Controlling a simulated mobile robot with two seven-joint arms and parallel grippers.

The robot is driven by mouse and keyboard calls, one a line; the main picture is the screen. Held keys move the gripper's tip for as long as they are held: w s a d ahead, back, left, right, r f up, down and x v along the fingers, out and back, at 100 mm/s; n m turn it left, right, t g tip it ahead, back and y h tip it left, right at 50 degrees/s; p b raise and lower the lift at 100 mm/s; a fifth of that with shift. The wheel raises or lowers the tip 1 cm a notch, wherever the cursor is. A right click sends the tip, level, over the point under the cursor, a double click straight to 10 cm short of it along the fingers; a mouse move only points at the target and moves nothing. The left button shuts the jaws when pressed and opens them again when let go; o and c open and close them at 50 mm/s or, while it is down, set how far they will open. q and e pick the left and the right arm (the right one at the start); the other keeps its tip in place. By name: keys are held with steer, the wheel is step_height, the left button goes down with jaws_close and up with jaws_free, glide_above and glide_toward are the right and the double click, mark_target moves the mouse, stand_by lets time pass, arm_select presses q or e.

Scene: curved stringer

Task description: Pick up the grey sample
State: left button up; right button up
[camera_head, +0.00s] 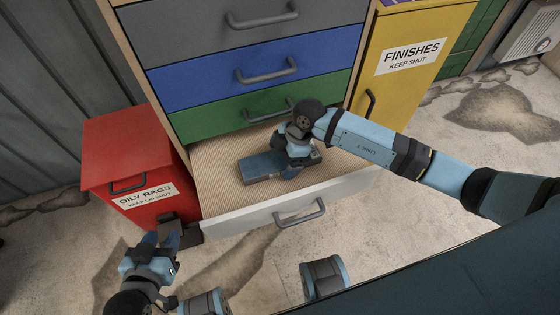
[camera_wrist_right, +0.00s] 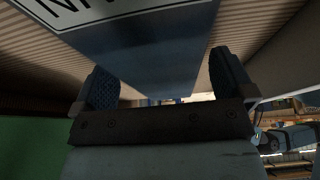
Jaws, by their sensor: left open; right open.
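A slate-blue, slab-like block (camera_head: 258,166) lies on the ribbed tan liner in the open bottom drawer (camera_head: 225,190). No plainly grey sample stands out; I cannot tell if this block is it. My right gripper (camera_head: 293,158) is low in the drawer at the block's right end, its fingertips hidden in the head view. In the right wrist view its open fingers (camera_wrist_right: 165,80) stand on both sides of the dark blue block (camera_wrist_right: 150,45), which bears a white label with black letters. I cannot tell whether they touch it. My left gripper (camera_head: 180,233) is open and empty by the red bin.
The red "OILY RAGS" bin (camera_head: 120,150) stands left of the drawer, and a yellow "FINISHES" cabinet (camera_head: 415,65) stands right. Shut green (camera_head: 210,120), blue (camera_head: 190,82) and grey drawers are above. The drawer's white front (camera_head: 245,221) has a handle. Stained floor is open at far right.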

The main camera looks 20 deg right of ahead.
steer(key=shift+f, duration=0.1)
steer(key=c, duration=1.1)
steer(key=shift+o, duration=0.2)
